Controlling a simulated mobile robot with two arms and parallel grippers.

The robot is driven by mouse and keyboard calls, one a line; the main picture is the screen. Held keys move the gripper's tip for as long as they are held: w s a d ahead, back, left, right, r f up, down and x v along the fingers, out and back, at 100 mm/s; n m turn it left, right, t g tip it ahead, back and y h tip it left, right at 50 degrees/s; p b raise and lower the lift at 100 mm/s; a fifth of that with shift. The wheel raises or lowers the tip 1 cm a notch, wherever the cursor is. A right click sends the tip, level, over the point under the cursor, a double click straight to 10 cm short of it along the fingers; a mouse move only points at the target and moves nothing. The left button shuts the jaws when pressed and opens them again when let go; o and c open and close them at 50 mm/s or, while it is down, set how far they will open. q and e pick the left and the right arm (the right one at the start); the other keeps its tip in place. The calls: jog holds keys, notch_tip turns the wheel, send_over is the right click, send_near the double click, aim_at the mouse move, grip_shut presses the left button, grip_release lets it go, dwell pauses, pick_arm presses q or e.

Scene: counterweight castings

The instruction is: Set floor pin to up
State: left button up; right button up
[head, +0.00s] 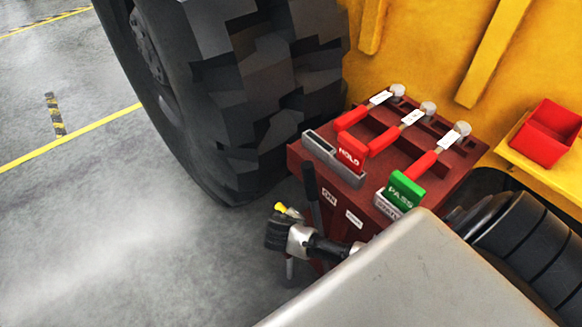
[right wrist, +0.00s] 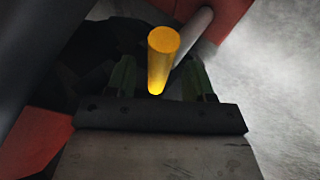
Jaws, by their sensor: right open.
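A yellow cylindrical grip, which looks like the floor pin (right wrist: 162,58), stands between the two green fingers of my right gripper (right wrist: 160,78) in the right wrist view. The fingers are open, one on each side of it; I cannot tell whether either touches it. In the head view a small yellow tip (head: 281,207) shows beside my right wrist, at the lower front left of the dark red casting stand (head: 345,240). My wrist hides most of the pin and the fingers there. My left gripper is not in view.
A black lever (head: 312,190) rises close to my right wrist. The stand carries red-handled levers, a red HOLD block (head: 351,152) and a green PASS block (head: 405,190). A large tyre (head: 240,100) stands behind left. A red bin (head: 548,132) is at right.

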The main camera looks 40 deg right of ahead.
jog(key=shift+w+d+f, duration=0.15)
jog(key=shift+d+f, duration=0.05)
jog(key=shift+f, duration=0.1)
jog(key=shift+c, duration=0.5)
